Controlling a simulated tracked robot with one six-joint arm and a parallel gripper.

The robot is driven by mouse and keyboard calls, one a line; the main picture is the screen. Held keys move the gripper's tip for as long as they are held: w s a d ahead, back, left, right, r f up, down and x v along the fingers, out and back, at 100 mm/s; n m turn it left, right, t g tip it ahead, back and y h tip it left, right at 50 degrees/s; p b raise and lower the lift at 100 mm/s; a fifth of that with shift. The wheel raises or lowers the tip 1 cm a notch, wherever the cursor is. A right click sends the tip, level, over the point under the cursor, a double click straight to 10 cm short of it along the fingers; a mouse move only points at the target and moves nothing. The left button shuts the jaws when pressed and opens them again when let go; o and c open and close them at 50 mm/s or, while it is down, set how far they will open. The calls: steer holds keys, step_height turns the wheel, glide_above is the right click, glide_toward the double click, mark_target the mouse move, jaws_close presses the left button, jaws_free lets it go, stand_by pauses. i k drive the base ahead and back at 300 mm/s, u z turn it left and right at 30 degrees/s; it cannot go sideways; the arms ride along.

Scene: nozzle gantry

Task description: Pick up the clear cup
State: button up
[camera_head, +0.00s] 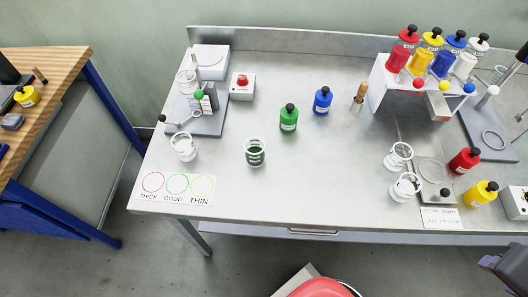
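Several clear cups with pale rims stand on the steel table. One empty clear cup (183,150) is at the left, above the printed card. A cup with dark green contents (255,153) stands left of centre. Two more clear cups stand at the right, one behind (397,159) and one in front (405,188); both look empty. The picture does not show which one the task means. A dark part, apparently of my gripper (505,268), enters at the lower right edge, apart from all the cups. Its fingers are not clear.
A card with three rings (176,187) lies at the front left. Green (289,119) and blue (322,102) bottles stand mid-table. A bottle rack (392,95), red (464,161) and yellow (481,194) bottles crowd the right. The front middle is clear. A red seat (322,288) is below.

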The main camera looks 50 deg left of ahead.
mark_target(254, 147)
steer(key=z, duration=0.05)
steer(key=k, duration=1.4)
steer(key=u, duration=2.1)
steer(key=i, duration=1)
steer(key=u, duration=0.05)
